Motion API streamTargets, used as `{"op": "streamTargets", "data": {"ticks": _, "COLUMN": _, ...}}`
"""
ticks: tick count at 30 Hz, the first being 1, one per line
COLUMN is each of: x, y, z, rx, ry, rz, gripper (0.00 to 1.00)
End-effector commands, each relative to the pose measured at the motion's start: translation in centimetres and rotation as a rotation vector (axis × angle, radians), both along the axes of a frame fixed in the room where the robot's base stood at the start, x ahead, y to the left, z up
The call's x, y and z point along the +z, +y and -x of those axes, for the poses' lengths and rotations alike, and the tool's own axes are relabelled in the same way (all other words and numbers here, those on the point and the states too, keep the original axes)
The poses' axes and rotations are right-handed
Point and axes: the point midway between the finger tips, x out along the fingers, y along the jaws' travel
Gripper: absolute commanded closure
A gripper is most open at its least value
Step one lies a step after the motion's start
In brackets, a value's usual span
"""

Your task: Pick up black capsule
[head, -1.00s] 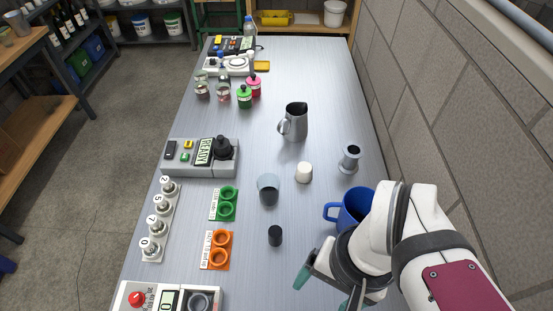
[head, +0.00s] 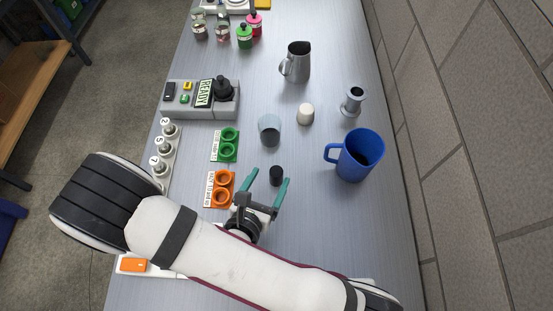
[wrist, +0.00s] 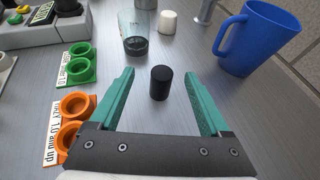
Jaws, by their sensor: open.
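The black capsule (head: 276,176) is a small dark cylinder standing upright on the metal table. In the wrist view the capsule (wrist: 161,83) stands beyond my gripper's palm, roughly centred between the two teal fingers. My gripper (head: 269,175) is open, with its fingers reaching along the table toward the back. In the wrist view the fingers of my gripper (wrist: 160,75) lie on both sides of the capsule, with a gap on each side. Nothing is held. How high the fingers are above the table is hard to tell.
An orange two-ring holder (head: 222,188) and a green one (head: 228,145) lie left of the capsule. A clear cup (head: 269,130), a white cylinder (head: 305,114) and a blue mug (head: 358,156) stand beyond and right. A metal pitcher (head: 297,62) is farther back.

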Motion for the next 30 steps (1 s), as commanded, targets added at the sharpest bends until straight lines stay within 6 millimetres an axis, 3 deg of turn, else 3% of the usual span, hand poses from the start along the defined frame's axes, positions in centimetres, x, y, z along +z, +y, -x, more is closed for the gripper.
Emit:
{"op": "streamTargets", "data": {"ticks": 15, "x": -4.1, "y": -2.6, "z": -6.4, "rx": -0.004, "ry": 0.000, "rz": -0.003, "gripper": 0.19}}
{"op": "streamTargets", "data": {"ticks": 22, "x": -4.2, "y": -2.7, "z": -6.8, "rx": 0.000, "ry": 0.000, "rz": -0.003, "gripper": 0.19}}
{"op": "streamTargets", "data": {"ticks": 30, "x": -4.2, "y": -2.6, "z": -6.7, "rx": 0.000, "ry": 0.000, "rz": -0.003, "gripper": 0.66}}
